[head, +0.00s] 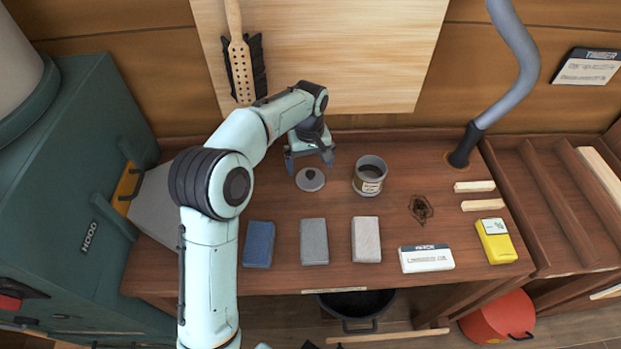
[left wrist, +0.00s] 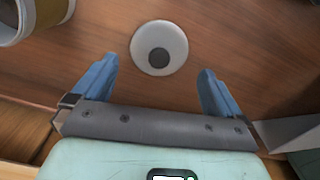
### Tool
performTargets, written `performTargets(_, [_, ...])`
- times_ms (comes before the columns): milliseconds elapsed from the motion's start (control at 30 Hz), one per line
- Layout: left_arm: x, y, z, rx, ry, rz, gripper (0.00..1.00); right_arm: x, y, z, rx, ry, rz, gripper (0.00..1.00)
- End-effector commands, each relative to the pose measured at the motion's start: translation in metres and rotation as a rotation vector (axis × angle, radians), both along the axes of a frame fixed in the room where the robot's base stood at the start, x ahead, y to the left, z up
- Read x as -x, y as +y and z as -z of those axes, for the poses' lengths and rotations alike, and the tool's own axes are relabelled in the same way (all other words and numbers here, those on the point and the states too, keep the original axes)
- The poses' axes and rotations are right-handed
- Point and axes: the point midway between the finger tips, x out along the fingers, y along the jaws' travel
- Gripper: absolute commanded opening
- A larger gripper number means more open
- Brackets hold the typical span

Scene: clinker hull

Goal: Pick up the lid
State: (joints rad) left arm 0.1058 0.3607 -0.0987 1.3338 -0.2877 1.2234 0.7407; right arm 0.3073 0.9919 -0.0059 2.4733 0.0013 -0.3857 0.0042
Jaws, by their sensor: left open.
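The lid (head: 310,180) is a small round grey disc with a dark knob, lying on the wooden bench. In the left wrist view the lid (left wrist: 159,48) lies beyond and between my fingertips, apart from both. My left gripper (head: 310,158) is open and empty, just behind the lid in the head view. Its two blue fingers also show in the left wrist view (left wrist: 158,75). An open grey can (head: 369,176) with a paper label stands to the right of the lid, with dark contents. My right gripper is not in view.
Blue (head: 259,244), grey (head: 314,242) and pale (head: 366,239) blocks lie in front of the lid. A white labelled box (head: 426,258), a yellow pack (head: 496,241) and two wood strips (head: 474,186) lie further right. A grey pipe (head: 515,80) meets the bench at back right.

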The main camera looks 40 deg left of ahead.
Motion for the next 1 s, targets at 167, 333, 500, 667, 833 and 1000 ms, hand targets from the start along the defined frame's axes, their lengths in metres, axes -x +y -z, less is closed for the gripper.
performTargets(167, [0.0,-0.002,0.03,0.001,0.006,0.0,1.0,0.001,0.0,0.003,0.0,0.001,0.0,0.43])
performTargets(333, [0.0,-0.002,0.043,0.0,0.001,0.0,1.0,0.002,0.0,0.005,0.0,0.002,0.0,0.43])
performTargets(500, [0.0,-0.002,0.044,0.0,0.001,0.0,1.0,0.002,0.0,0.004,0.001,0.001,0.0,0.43])
performTargets(667, [0.0,-0.002,0.043,0.001,0.001,0.0,0.64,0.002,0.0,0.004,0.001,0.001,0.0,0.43])
performTargets(833, [-0.001,-0.002,0.043,0.001,0.001,0.0,0.55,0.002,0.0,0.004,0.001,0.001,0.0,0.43])
performTargets(1000, [-0.001,-0.002,0.042,0.001,0.001,0.0,0.55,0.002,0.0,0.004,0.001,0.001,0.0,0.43])
